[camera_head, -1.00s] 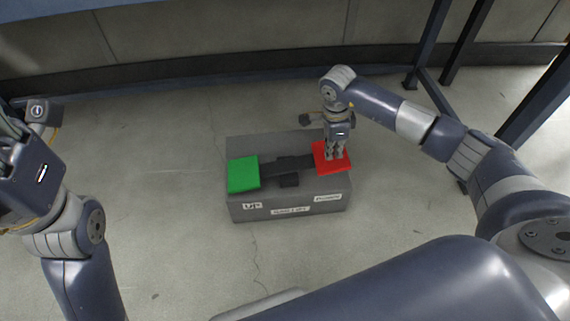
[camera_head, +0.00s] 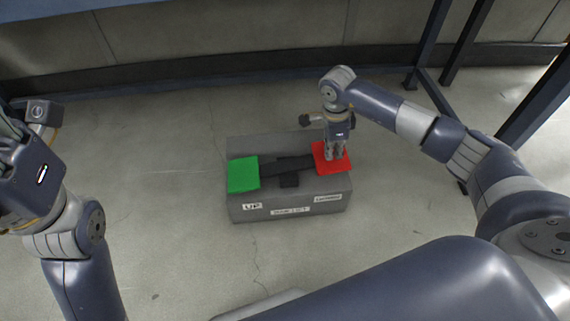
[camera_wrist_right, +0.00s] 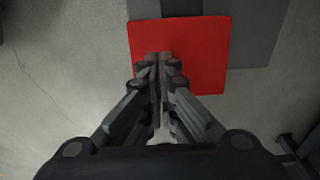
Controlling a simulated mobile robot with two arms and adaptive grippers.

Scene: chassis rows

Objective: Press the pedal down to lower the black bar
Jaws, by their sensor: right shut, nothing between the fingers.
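A grey pedal box (camera_head: 290,208) stands on the floor, with a black rocker bar (camera_head: 288,167) across its top. A green pedal plate (camera_head: 243,174) is at the bar's left end, above a label that reads UP. A red pedal plate (camera_head: 330,168) is at the right end; it also fills the top middle of the right wrist view (camera_wrist_right: 205,50). My right gripper (camera_head: 336,157) is shut and empty, pointing down with its fingertips at the red plate. I cannot tell how hard they touch it. My left arm is at the left edge; its fingertips are not visible.
Dark blue frame legs (camera_head: 428,45) stand at the upper right, behind my right arm. A dark rail (camera_head: 200,73) runs along the back. The concrete floor around the box is clear.

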